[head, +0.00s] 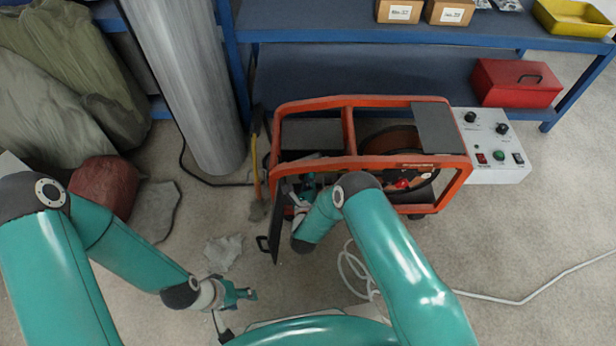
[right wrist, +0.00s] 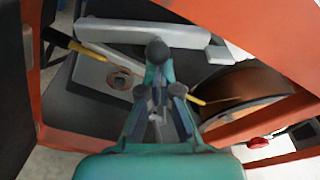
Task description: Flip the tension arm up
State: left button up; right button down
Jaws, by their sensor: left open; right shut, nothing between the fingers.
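A wire feeder in an orange frame (head: 348,130) stands on the floor with its dark side door (head: 277,225) swung open. My right gripper (head: 308,182) reaches in through the opening. In the right wrist view my right gripper (right wrist: 158,78) is shut and empty. A black ball knob (right wrist: 157,48) shows just past its fingertips; whether they touch cannot be told. A pale grey bar (right wrist: 110,32), seemingly the tension arm, runs behind the knob, lying roughly level. My fingers hide part of the mechanism. My left gripper (head: 238,294) is open and empty above the floor, left of the feeder.
A wire spool (right wrist: 240,95) sits right of the gripper inside the frame. A control box (head: 492,145) stands right of the feeder. A metal cylinder (head: 190,85) and a yellow-handled tool (head: 256,180) stand left. A white cable (head: 500,298) crosses the floor. A blue shelf (head: 400,75) is behind.

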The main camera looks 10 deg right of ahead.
jog(key=shift+w+r, duration=0.1)
notch_tip(320, 180, down, 3)
jog(key=d+b, duration=0.2)
jog(key=b, duration=0.1)
jog(key=f+p+v, duration=0.1)
jog(key=p+v, duration=0.2)
jog(key=v, duration=0.6)
jog(key=shift+s+r+p, duration=0.4)
jog(key=shift+s, duration=0.05)
jog(key=shift+d, duration=0.15)
